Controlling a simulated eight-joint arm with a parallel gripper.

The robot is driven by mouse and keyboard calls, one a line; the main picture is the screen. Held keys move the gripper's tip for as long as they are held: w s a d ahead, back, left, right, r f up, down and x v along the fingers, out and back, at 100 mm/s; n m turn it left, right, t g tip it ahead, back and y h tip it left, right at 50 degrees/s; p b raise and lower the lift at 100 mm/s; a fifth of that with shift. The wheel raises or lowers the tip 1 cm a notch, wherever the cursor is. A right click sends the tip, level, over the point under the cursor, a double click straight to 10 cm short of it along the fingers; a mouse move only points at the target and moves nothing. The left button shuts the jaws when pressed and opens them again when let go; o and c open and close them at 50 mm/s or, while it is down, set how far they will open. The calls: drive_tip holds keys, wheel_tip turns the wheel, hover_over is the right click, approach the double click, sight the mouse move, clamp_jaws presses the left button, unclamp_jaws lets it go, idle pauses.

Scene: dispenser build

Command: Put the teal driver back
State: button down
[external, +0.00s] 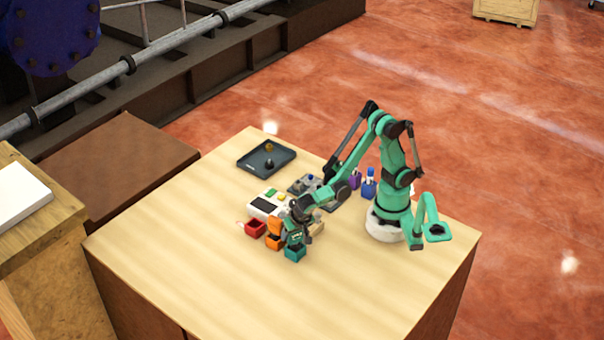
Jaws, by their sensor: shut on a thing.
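My gripper (301,229) is low over the front of the table, at the right end of a short row of coloured holders. It is shut on the teal driver (294,238), which is small and partly hidden by the fingers. The teal holder (295,254) is directly below. The driver appears upright over it; I cannot tell whether its lower end is inside the holder or just above it.
An orange holder (274,242) and a red holder (255,229) stand close to the left. A white device (266,206) lies behind them. A dark tray (266,158) is farther back. Purple and blue containers (369,189) stand near my base. The table's front is clear.

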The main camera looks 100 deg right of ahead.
drive_tip(key=shift+f, duration=0.2)
drive_tip(key=shift+c, duration=0.6)
unclamp_jaws()
drive_tip(key=shift+f, duration=0.1)
drive_tip(key=v, duration=1.2)
drive_tip(key=s+d+f+n+t+y, duration=0.2)
drive_tip(key=d+f+n+t+y, duration=0.1)
drive_tip(key=d+n, duration=0.9)
drive_tip(key=shift+n+t+y, duration=0.6)
drive_tip(key=shift+n+t, duration=0.2)
drive_tip(key=shift+t, duration=0.4)
